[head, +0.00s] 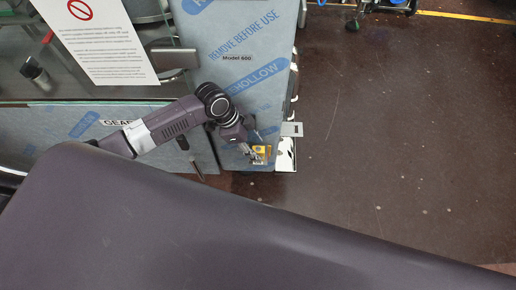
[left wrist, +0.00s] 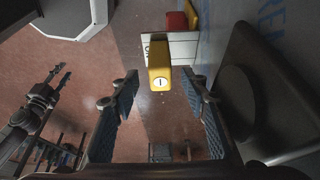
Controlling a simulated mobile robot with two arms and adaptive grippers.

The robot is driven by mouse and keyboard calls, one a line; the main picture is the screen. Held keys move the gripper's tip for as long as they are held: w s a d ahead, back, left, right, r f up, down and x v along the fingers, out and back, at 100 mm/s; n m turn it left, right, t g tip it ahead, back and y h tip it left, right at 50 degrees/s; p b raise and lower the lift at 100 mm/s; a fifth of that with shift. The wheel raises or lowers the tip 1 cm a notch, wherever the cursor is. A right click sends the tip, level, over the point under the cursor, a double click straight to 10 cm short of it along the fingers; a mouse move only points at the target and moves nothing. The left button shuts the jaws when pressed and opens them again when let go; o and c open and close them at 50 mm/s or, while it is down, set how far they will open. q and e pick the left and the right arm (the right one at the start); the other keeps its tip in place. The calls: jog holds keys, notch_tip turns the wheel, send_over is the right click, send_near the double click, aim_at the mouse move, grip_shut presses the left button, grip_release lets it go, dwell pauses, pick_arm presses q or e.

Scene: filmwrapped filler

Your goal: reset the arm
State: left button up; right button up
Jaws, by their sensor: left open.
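My left arm reaches in from the left in the head view. Its gripper (head: 254,150) is at the right edge of a film-wrapped machine panel (head: 235,75). In the left wrist view the gripper (left wrist: 160,78) has its two blue-padded fingers spread wide apart. A yellow box with a round white button marked "I" (left wrist: 159,70) shows between the fingers, beyond the tips, with no clear contact. The yellow box also shows small beside the gripper in the head view (head: 262,151).
A white plate (left wrist: 184,46) and a red part (left wrist: 177,21) are close to the yellow box. A white sign (head: 98,40) stands at the upper left over a glossy surface. The brown floor (head: 400,130) at the right is largely clear.

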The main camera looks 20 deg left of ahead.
pick_arm(q)
jog(key=v, duration=0.9)
jog(key=s+d+f+n+t, duration=0.1)
jog(key=s+d+n+t, duration=0.1)
jog(key=s+d+n, duration=0.5)
jog(key=s+a+n+y, duration=0.4)
jog(key=s+a+n, duration=0.2)
jog(key=s+a, duration=0.4)
notch_tip(320, 180, down, 27)
jog(key=s+g+b, duration=0.1)
jog(key=b, duration=0.1)
jog(key=s+a+f+g+b, duration=0.1)
jog(key=s+a+f, duration=0.2)
jog(key=s+f, duration=1.5)
jog(key=shift+f+m+b, duration=0.3)
jog(key=shift+f+b, duration=0.05)
jog(key=shift+b, duration=0.05)
